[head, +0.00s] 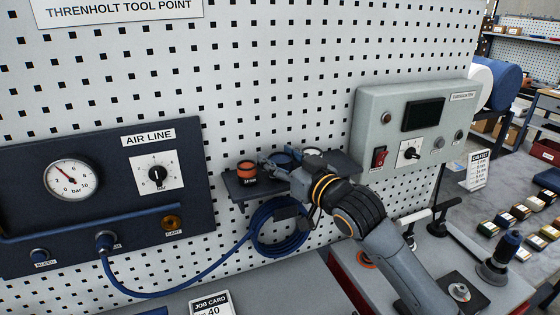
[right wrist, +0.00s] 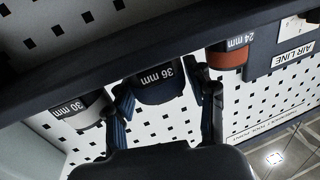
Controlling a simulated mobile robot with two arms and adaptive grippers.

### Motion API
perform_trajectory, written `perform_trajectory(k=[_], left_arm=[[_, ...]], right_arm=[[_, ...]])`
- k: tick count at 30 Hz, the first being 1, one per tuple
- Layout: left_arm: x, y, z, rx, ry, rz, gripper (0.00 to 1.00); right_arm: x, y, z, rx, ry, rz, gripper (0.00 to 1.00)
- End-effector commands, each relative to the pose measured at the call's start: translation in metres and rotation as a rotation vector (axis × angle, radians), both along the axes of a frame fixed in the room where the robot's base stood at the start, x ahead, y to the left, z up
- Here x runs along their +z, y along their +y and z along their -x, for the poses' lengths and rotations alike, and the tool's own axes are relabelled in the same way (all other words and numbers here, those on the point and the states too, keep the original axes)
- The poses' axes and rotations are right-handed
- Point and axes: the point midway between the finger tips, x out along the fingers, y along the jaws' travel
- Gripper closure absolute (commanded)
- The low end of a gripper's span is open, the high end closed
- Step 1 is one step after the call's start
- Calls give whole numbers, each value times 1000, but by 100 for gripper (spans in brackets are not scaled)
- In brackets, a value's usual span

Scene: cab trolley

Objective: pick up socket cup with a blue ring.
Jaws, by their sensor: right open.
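The socket cup with a blue ring, marked 36 mm, stands in the middle of a small dark shelf (head: 240,188). It is mostly hidden behind my right gripper (head: 282,164) in the head view. In the right wrist view, the blue-ring cup (right wrist: 160,82) shows between the two open fingers of my right gripper (right wrist: 166,100), one on each side. I cannot tell whether either finger touches it. An orange-ring cup (head: 247,171), marked 24 mm, stands to the left. A white-ring cup (head: 312,153), marked 30 mm, stands to the right. My left gripper is not in view.
The air line panel (head: 110,230) with gauge and knob is on the pegboard at left. A coiled blue hose (head: 262,240) hangs below the shelf. A grey control box (head: 405,125) sits right of the shelf. The neighbouring cups leave little side room.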

Motion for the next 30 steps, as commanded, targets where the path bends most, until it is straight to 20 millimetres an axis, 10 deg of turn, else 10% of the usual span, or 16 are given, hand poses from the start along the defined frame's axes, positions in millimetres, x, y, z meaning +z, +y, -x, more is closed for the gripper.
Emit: perform_trajectory(k=[5, 12, 30], left_arm=[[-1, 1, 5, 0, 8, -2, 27], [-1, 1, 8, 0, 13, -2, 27], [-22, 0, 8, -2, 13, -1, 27]], right_arm=[[0, 0, 0, 0, -1, 1, 45], [0, 0, 0, 0, -2, 0, 88], [40, -6, 4, -1, -10, -1, 88]])
